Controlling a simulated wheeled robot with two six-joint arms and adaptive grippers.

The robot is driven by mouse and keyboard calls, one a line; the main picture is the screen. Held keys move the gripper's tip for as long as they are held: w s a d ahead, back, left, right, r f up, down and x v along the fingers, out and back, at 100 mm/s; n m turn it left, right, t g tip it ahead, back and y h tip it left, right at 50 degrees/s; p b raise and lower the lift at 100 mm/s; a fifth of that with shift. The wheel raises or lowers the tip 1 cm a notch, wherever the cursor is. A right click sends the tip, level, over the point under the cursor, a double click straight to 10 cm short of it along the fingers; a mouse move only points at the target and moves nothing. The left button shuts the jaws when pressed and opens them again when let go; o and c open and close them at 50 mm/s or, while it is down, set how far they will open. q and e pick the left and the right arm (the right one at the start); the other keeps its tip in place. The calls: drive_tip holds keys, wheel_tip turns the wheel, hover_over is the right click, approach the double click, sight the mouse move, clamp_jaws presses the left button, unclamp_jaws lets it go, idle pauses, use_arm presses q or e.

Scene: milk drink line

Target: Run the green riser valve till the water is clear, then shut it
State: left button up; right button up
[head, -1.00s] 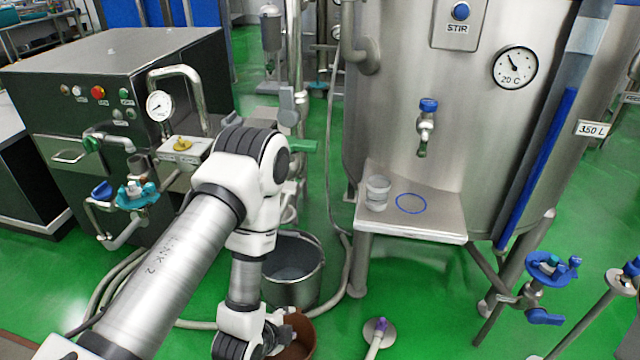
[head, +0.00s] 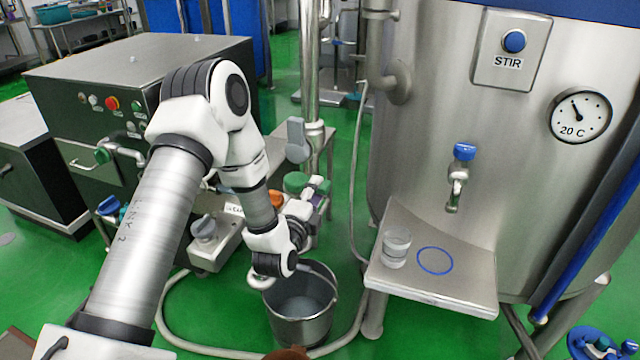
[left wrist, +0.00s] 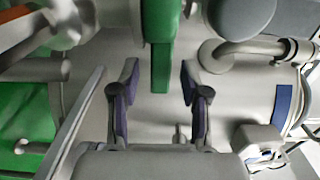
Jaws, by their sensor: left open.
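The green riser valve handle (head: 296,183) sits low by the steel riser pipe, partly hidden by my left arm and gripper. My left gripper (head: 319,188) is right beside it. In the left wrist view the green lever (left wrist: 160,65) lies between the two spread fingers of my left gripper (left wrist: 159,78), with a gap on both sides. The gripper is open and holds nothing. A steel bucket (head: 300,325) stands on the floor below, with grey contents. I cannot tell whether water is running or how clear it is.
An orange handle (head: 276,199) and a grey lever (head: 298,140) are close to the green valve. The steel tank (head: 430,100) stands to the right, with a shelf (head: 465,285) bearing a clear cup (head: 396,248). A hose (head: 170,315) lies on the floor.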

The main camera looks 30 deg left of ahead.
use_arm(q)
drive_tip(key=shift+x, duration=0.95)
drive_tip(key=shift+w+a, duration=0.1)
drive_tip(key=shift+w, duration=0.35)
drive_tip(key=shift+r, duration=0.1)
clamp_jaws()
